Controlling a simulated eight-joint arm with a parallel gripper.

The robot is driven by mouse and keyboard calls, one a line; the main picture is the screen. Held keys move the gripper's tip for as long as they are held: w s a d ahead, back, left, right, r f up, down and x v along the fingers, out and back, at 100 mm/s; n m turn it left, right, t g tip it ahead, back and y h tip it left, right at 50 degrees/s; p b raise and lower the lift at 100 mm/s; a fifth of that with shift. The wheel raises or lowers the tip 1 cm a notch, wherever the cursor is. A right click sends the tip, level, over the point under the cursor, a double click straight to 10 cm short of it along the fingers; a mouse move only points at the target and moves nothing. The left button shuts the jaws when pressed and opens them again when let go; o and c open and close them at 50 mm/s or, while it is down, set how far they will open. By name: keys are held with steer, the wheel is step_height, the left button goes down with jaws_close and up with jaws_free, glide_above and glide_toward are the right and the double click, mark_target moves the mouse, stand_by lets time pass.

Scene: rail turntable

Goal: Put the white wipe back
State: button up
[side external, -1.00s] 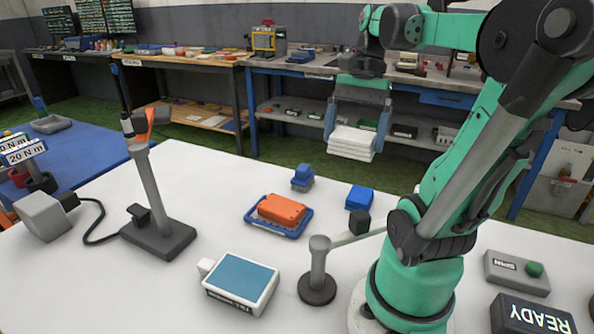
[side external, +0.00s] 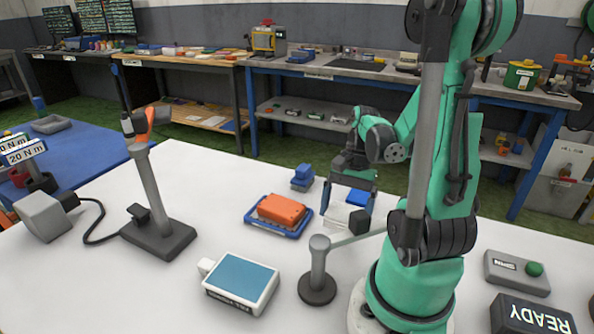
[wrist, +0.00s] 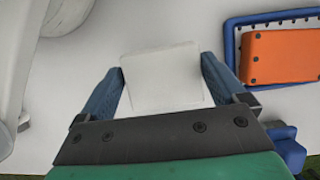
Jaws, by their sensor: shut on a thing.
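The white wipe (side external: 336,216) is a flat, folded pad between the blue fingers of my gripper (side external: 347,208). In the wrist view, the white wipe (wrist: 165,82) spans the gap between the two fingers, and my gripper (wrist: 162,80) is shut on it. It is low over the white table, right of the blue tray with the orange block. I cannot tell whether the wipe touches the table.
An orange block (side external: 281,209) sits in a blue tray (side external: 256,224). Blue blocks stand behind the tray (side external: 302,178) and by my gripper (side external: 358,197). A grey post (side external: 318,265) with a side arm stands in front. A blue-topped white box (side external: 240,280) is front left.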

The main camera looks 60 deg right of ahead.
mark_target(344, 224)
steer(key=shift+f, duration=1.9)
steer(key=o, duration=0.9)
steer(key=shift+r, duration=0.1)
steer(key=v, duration=1.1)
steer(key=w+a+n+t+h, duration=0.1)
steer(key=w+a+n+t, duration=0.1)
steer(key=w+a+n, duration=0.2)
steer(key=w+a+r+n+t+h, duration=0.1)
steer(key=w+a+n, duration=0.3)
steer(key=a+n, duration=0.4)
steer(key=w+a+r+n+t+h, duration=0.1)
steer(key=w+a+n+t+h, duration=0.1)
steer(key=w+a+n+t, duration=0.2)
steer(key=shift+w+a+r+n+h, duration=0.15)
steer(key=shift+w+a+n, duration=0.1)
steer(key=shift+a+n, duration=0.3)
steer(key=shift+w+a+r+n+h, duration=0.1)
steer(key=shift+w+a+n+h, duration=0.1)
steer(key=shift+a+n, duration=0.3)
